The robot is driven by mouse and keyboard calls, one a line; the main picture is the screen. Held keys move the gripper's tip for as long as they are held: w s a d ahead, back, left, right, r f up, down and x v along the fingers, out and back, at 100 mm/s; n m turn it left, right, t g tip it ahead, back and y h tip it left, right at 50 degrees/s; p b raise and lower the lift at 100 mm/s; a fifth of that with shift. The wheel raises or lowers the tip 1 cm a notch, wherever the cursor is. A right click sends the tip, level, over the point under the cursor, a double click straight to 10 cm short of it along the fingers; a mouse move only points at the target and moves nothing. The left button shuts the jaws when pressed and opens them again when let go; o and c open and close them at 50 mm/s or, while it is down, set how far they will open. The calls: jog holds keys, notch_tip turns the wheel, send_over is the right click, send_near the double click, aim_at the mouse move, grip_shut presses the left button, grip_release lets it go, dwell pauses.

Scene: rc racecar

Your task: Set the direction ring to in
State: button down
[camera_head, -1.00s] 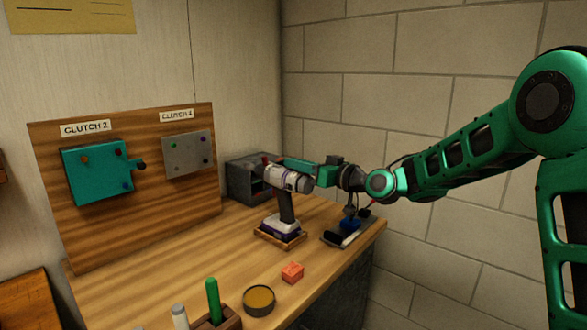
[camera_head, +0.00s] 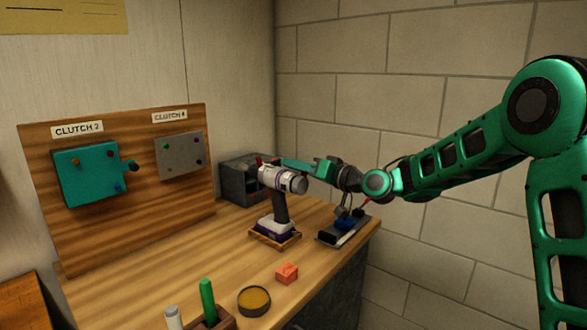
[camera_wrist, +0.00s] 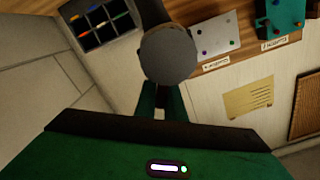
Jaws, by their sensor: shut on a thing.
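A white and purple drill (camera_head: 280,211) stands upright in a small wooden holder on the bench, its round grey end turned towards the right. A small red part shows at the top left of its head. My gripper (camera_head: 287,163) reaches in from the right, along the far upper side of the drill's head, and is shut on the drill's head. In the wrist view, the drill's dark grey round end (camera_wrist: 168,54) hides my fingertips (camera_wrist: 160,86). I cannot see the direction ring's marks or tell its setting.
A teal box (camera_head: 88,173) and a grey plate (camera_head: 181,155) are mounted on a wooden board at the left. A dark bin (camera_head: 240,184) stands behind the drill. A black tray (camera_head: 338,237), a red block (camera_head: 287,273) and a round tin (camera_head: 254,301) are on the bench.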

jog(key=c, duration=1.8)
grip_release()
jog(key=shift+c, duration=0.2)
jog(key=v, duration=1)
jog(key=shift+s+d, duration=0.2)
jog(key=shift+d, duration=0.1)
